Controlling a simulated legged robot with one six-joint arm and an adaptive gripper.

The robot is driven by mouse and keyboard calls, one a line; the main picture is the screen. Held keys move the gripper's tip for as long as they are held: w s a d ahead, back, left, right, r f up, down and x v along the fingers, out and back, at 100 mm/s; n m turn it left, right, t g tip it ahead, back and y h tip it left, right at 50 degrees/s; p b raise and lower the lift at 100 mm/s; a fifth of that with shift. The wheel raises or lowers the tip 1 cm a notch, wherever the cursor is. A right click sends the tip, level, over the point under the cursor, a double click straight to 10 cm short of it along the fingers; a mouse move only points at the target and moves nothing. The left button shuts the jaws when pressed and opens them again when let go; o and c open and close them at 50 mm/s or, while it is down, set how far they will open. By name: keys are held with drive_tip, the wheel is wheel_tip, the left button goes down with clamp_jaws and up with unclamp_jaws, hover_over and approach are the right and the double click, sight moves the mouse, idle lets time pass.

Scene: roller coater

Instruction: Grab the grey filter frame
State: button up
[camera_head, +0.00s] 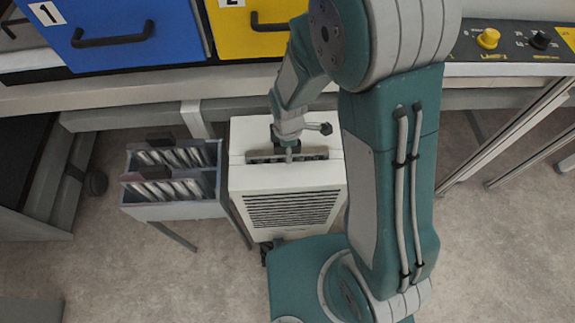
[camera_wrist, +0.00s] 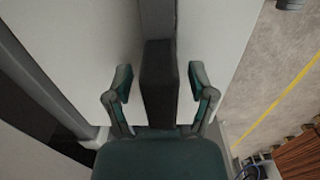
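A grey bar (camera_head: 262,158), which looks like the top of the grey filter frame, lies across the top of a white box-shaped unit (camera_head: 294,208) with a slatted front. My gripper (camera_head: 288,150) is over it, pointing down. In the wrist view my gripper (camera_wrist: 159,84) is open, with one finger on each side of a dark upright block (camera_wrist: 158,82), which looks like the frame's handle. A gap shows between each finger and the block. A grey strip (camera_wrist: 157,18) continues beyond the block. The rest of the frame is hidden inside the unit.
A grey rack (camera_head: 175,211) with several slats and dark handles stands left of the unit. Blue (camera_head: 125,30) and yellow (camera_head: 250,40) drawers and a bench edge (camera_head: 100,94) lie behind my arm. Bare floor (camera_head: 120,270) shows in front of the rack.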

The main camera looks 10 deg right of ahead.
clamp_jaws()
drive_tip(key=shift+a, duration=0.15)
drive_tip(key=shift+r, duration=0.1)
